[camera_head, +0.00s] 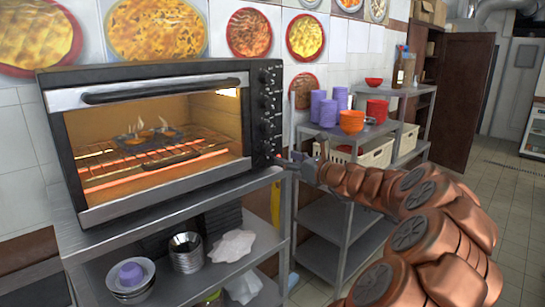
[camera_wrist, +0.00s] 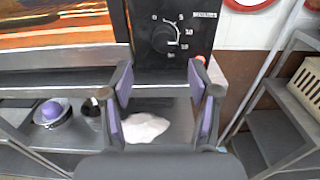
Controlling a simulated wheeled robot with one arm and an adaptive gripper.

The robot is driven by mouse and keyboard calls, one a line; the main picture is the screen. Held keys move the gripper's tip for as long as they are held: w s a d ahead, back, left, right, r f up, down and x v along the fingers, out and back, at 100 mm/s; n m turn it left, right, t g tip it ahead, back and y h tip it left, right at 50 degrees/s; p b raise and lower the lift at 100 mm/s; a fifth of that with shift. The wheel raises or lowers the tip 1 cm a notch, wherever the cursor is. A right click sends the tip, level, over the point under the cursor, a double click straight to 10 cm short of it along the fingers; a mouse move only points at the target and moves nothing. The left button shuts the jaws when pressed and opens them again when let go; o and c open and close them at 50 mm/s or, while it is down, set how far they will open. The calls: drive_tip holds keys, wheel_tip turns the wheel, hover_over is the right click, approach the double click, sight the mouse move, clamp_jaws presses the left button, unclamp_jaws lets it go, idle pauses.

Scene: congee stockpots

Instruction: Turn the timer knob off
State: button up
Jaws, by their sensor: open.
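The timer knob (camera_wrist: 163,39) is a round black knob on the black control panel of the oven, with white numerals around it. A pale mark shows on its lower right; its exact setting is too small to read. In the head view the oven (camera_head: 150,77) is lit inside, with glowing elements and small pans on the rack. My gripper (camera_wrist: 161,84) is open and empty, with purple pads on its two fingers. The knob appears ahead, between and above the fingertips in the wrist view, apart from them. In the head view my gripper (camera_head: 297,161) is by the panel's lower right corner.
A red light (camera_wrist: 200,59) sits at the panel's lower right, near the right finger. A metal shelf (camera_head: 185,203) carries the oven, with bowls and cloths below. Another shelf (camera_head: 350,133) to the right holds purple and orange cups. Floor at the right is clear.

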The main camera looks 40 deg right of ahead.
sight(270, 151)
drive_tip(key=w, duration=0.2)
drive_tip(key=w+p, duration=0.1)
drive_tip(key=w, duration=0.3)
drive_tip(key=shift+d+p, duration=0.3)
drive_tip(key=shift+w, duration=0.8)
drive_tip(key=c, duration=1.2)
